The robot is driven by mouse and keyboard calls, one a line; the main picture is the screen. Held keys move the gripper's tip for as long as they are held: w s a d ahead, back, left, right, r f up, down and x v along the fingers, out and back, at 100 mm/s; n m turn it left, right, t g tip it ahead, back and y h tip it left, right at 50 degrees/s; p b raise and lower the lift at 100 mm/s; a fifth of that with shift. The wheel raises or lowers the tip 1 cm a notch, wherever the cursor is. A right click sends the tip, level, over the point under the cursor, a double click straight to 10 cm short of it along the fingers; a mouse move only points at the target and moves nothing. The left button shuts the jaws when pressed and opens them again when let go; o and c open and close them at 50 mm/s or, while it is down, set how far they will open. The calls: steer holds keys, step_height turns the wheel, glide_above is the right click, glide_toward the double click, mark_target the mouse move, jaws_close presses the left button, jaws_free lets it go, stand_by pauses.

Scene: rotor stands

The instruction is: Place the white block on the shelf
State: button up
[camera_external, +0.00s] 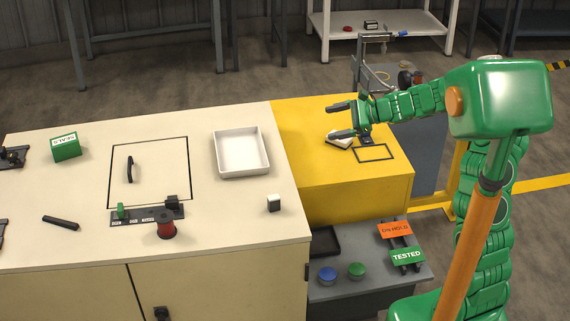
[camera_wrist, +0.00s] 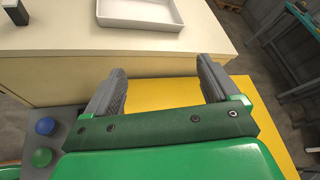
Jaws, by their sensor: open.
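A small block with a white top and dark side (camera_external: 273,203) sits on the cream cabinet top near its right front edge. A small dark object shows at the upper left of the wrist view (camera_wrist: 17,13); I cannot tell if it is this block. A flat white piece (camera_external: 338,141) lies on the yellow top, partly hidden by my lower finger. My gripper (camera_external: 342,120) is open and empty above the yellow top; its spread fingers also show in the wrist view (camera_wrist: 162,78). A white shelf unit (camera_external: 428,26) stands at the back, holding small items.
A white tray (camera_external: 242,171) lies on the cream top (camera_external: 230,245), left of the yellow top (camera_external: 300,160). A grey side table (camera_external: 330,290) holds two buttons and orange and green signs.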

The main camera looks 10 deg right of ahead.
steer(key=w+d+f+m+t+h, duration=0.1)
steer(key=w+d+f+m+t, duration=0.2)
steer(key=w+d+f+m, duration=0.45)
steer(key=m+t+h, duration=0.2)
steer(key=m+h, duration=0.1)
glide_above(357, 149)
step_height(357, 149, down, 10)
steer(key=shift+r, duration=0.2)
steer(key=shift+w+a+f+y, duration=0.3)
steer(key=shift+w+a+f, duration=0.15)
steer(key=shift+w+a, duration=0.35)
steer(key=x, duration=0.3)
steer(key=shift+s+a, duration=0.1)
steer(key=shift+a, duration=0.15)
steer(key=shift+x, duration=1.05)
steer(key=shift+d, duration=0.1)
steer(key=shift+c, duration=0.4)
